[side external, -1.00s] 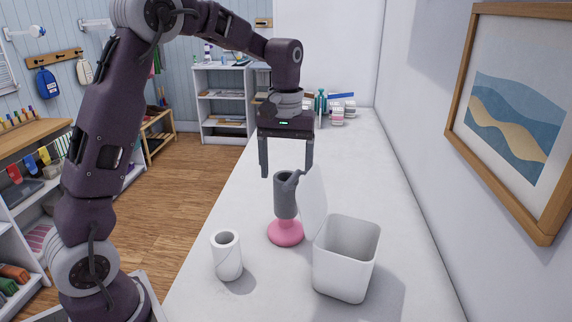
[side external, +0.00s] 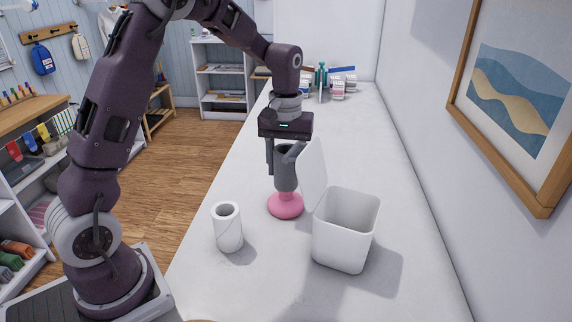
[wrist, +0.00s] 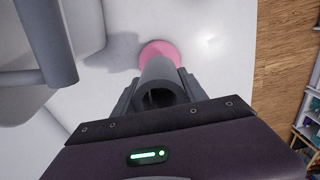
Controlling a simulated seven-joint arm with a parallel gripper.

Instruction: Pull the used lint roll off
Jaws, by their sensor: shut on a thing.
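The used lint roll is a dark grey hollow cylinder (side external: 285,178) standing upright on a round pink base (side external: 286,206). In the wrist view the roll (wrist: 158,76) shows its open top end, with the pink base (wrist: 160,50) behind it. My gripper (side external: 284,163) points down over the roll, one finger on each side. In the wrist view my gripper (wrist: 158,92) is shut on the roll near its upper end. The roll still stands over the base; any gap between them cannot be told.
A white roll (side external: 228,228) stands front left. The counter behind is mostly clear.

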